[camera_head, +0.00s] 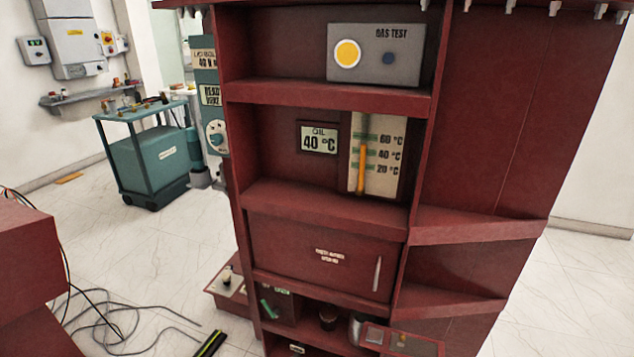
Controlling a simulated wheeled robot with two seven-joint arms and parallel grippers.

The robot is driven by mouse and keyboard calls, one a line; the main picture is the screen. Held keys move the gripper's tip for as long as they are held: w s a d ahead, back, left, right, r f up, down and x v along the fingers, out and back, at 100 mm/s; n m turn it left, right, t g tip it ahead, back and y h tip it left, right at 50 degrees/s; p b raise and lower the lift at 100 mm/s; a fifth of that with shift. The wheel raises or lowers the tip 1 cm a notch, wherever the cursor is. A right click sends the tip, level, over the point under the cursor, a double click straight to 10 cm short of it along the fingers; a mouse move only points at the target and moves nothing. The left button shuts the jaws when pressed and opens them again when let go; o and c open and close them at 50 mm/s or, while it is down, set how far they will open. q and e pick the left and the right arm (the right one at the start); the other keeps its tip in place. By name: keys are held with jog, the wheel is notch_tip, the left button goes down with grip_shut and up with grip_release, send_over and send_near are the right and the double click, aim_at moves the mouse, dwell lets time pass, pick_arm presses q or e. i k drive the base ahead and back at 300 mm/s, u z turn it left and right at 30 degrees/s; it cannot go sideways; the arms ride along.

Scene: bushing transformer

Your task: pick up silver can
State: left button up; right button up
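A silver can (356,329), a small grey metallic cylinder, stands low in the red cabinet (330,93), on the bottom shelf below the closed door. Its right side is partly hidden by a red panel with grey plates (403,341). A dark reddish cup-like object (328,318) stands left of the can on the same shelf. Neither of my grippers can be made out in the head view, so their distance from the can does not show.
The cabinet door (325,258) above the can is closed. Loose cables (110,325) lie on the floor at left.

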aim_at(357, 318)
jog(key=u, duration=0.65)
jog(key=k, duration=0.85)
jog(key=z, duration=0.9)
jog(key=i, duration=1)
jog(key=z, duration=0.5)
jog(key=i, duration=0.5)
jog(key=u, duration=0.05)
